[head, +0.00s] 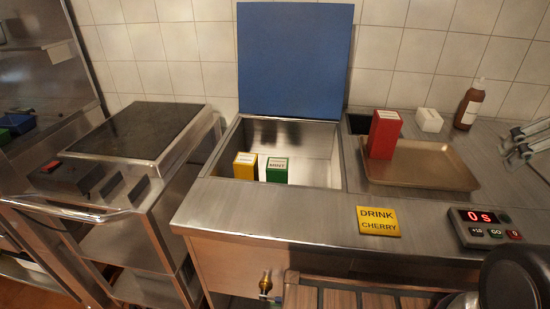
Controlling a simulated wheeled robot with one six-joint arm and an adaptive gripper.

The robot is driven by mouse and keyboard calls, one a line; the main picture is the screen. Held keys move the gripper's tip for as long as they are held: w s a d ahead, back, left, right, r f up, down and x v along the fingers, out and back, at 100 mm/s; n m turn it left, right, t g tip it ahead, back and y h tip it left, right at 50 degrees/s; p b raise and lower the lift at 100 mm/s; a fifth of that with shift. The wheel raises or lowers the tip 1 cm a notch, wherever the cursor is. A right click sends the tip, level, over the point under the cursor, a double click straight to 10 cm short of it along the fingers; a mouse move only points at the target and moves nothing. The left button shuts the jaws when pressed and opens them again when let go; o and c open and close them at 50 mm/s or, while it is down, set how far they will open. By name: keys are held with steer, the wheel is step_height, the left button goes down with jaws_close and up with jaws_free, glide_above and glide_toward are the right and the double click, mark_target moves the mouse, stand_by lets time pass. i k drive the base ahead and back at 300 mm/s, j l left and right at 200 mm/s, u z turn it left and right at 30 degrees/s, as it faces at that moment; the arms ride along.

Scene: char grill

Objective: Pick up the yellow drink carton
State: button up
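The yellow drink carton (245,166) stands upright in the open steel bin (318,139), near its front left corner. It has a white label on top, too small to read surely. A green carton (277,170) stands close on its right, with a narrow gap between them. The lower parts of both cartons are hidden by the bin's front edge.
A blue lid (294,60) stands raised behind the bin. A red carton (383,134) stands on a brown tray (440,164) to the right. A timer (485,228) shows 0 s. A flat-topped cooker (135,130) stands left.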

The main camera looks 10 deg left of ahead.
mark_target(246, 166)
steer(key=j, duration=2.05)
